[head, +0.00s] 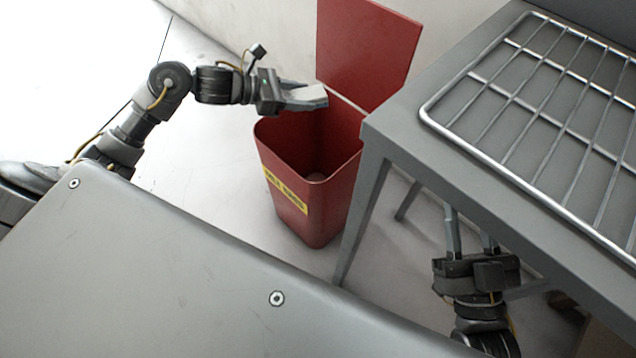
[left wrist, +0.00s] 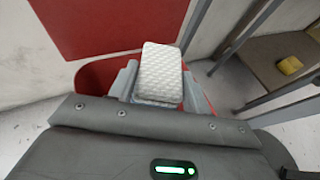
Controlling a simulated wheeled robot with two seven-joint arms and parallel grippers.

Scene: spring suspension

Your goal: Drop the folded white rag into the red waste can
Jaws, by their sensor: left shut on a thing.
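The red waste can (head: 310,200) stands on the floor with its lid (head: 365,50) raised at the back and a yellow label on its front. My left gripper (head: 308,95) is over the can's opening, near its back left rim. It is shut on the folded white rag (head: 308,92). In the left wrist view the rag (left wrist: 158,75) sits between the two fingers (left wrist: 158,88), with red of the can behind it. My right gripper (head: 468,225) is low at the right, by the table's front edge, with its two fingers apart and nothing seen between them.
A grey table (head: 400,125) with a metal wire rack (head: 490,75) on it stands close to the can's right side. A wall is behind the can. In the left wrist view a yellow item (left wrist: 290,65) lies on a shelf at the right. The floor left of the can is clear.

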